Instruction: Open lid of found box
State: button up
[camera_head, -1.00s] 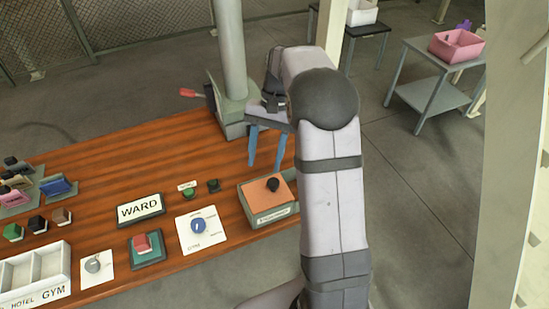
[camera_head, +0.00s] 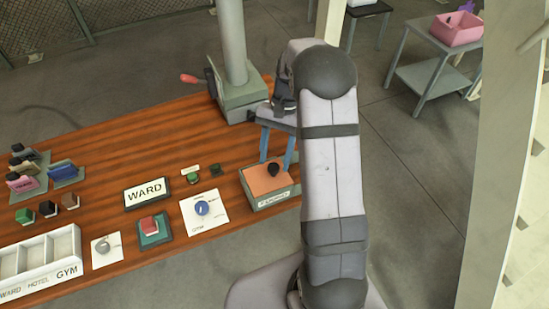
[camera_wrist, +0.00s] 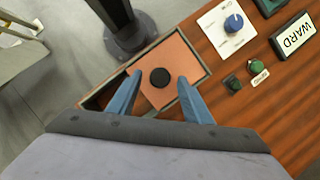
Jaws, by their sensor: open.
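The found box (camera_head: 272,201) is a grey-green box with an orange lid (camera_head: 262,179) and a black round knob (camera_head: 274,170) on top. It sits at the right end of the wooden table, with a label on its front. The lid looks closed in the head view. My gripper (camera_head: 276,165) is open and points down over the lid. In the wrist view, its two blue fingers (camera_wrist: 158,92) lie on either side of the knob (camera_wrist: 160,77), apart from it. The exact height of the fingertips above the lid is hard to tell.
A WARD sign (camera_head: 147,192), a blue dial on a white card (camera_head: 202,208) and a red block on a green base (camera_head: 150,228) lie left of the box. A white compartment tray (camera_head: 66,243) stands front left. A grey post (camera_head: 233,45) rises behind the box.

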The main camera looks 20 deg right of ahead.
jog(key=shift+x, duration=0.75)
jog(key=shift+c, duration=0.7)
grip_shut()
jog(key=d+p, duration=0.1)
jog(key=d, duration=0.9)
jog(key=shift+d+p, duration=0.2)
jog(key=shift+p, duration=0.15)
jog(key=shift+w+r, duration=0.1)
jog(key=shift+o, duration=0.7)
grip_release()
